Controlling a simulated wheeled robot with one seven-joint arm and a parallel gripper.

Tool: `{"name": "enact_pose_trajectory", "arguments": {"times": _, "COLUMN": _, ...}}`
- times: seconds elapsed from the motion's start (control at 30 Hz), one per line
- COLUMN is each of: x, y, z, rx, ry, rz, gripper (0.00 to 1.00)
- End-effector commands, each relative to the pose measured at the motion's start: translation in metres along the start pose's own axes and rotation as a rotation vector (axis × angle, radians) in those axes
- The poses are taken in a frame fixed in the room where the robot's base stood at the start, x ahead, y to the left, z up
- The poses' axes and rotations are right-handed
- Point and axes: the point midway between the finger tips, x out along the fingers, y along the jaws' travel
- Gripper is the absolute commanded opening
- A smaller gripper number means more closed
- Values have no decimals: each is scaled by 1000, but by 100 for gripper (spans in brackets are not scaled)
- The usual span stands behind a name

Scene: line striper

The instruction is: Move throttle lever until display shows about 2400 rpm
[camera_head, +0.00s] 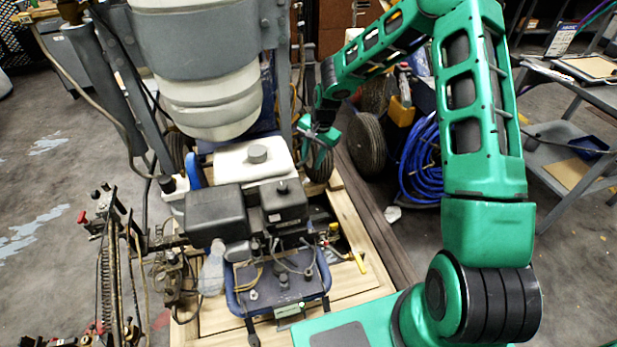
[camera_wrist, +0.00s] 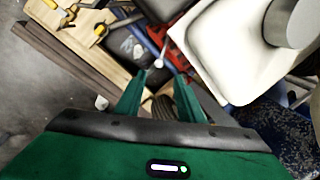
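My gripper (camera_head: 316,150) is beside the far right of the engine's white tank (camera_head: 246,163) in the head view. In the wrist view my gripper (camera_wrist: 163,78) has its two green fingers apart with nothing held between them. A thin rod with a pale round tip (camera_wrist: 157,62) shows just beyond the fingertips, beside red parts (camera_wrist: 175,52); I cannot tell whether it is the throttle lever. A small pale panel (camera_head: 290,309) at the engine's front may be the display, but no rpm figure can be read.
The engine's black housings (camera_head: 216,212) stand in front of the white tank. A large hanging container (camera_head: 212,100) is above left. A wheel (camera_head: 366,144) and a coiled blue hose (camera_head: 421,160) are at right. Yellow-handled parts (camera_wrist: 99,30) lie over the wooden deck (camera_wrist: 85,48).

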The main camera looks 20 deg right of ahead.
Motion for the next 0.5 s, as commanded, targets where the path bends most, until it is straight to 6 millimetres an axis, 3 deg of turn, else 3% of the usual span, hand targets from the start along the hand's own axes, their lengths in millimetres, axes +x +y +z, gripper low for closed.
{"name": "enact_pose_trajectory", "arguments": {"times": 0.5, "x": 83, "y": 1, "z": 1, "rx": -2, "ry": -3, "rz": 3, "gripper": 35}}
